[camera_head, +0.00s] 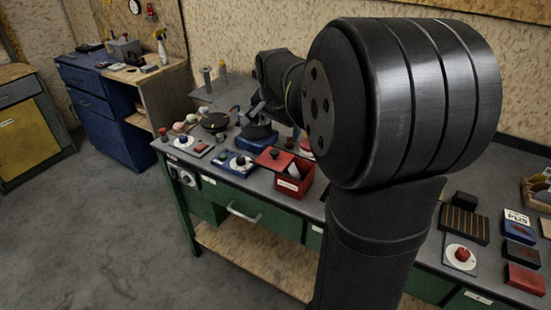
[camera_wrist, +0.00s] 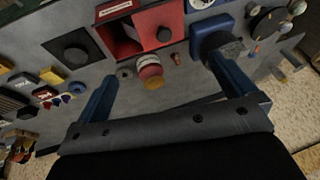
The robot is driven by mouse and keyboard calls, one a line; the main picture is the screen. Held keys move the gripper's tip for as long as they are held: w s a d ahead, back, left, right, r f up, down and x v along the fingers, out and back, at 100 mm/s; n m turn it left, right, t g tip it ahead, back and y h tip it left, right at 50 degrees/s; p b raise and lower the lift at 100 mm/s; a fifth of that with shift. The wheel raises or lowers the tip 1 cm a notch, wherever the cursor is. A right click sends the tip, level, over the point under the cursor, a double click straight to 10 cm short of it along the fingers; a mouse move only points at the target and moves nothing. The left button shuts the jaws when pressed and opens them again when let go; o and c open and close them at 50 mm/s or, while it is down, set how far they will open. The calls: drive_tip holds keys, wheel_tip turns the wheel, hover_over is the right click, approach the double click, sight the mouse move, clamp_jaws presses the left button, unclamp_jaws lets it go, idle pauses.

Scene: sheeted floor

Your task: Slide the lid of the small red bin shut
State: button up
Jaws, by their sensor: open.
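The small red bin (camera_head: 292,186) stands on the bench in the head view, with a white label on its front. Its red lid (camera_head: 272,158), with a dark round knob, is shifted to the left, and the right part of the bin is open. In the wrist view the bin (camera_wrist: 120,40) is at the top; the lid (camera_wrist: 152,20) with its black knob covers the right side, leaving a dark gap on the left. My gripper (camera_wrist: 160,70) is open and empty, its blue fingers apart, with the bin beyond the fingertips. In the head view my arm hides part of the bench.
Several small boxes and a red button (camera_head: 462,255) are at right.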

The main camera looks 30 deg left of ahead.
drive_tip(key=shift+v, duration=0.85)
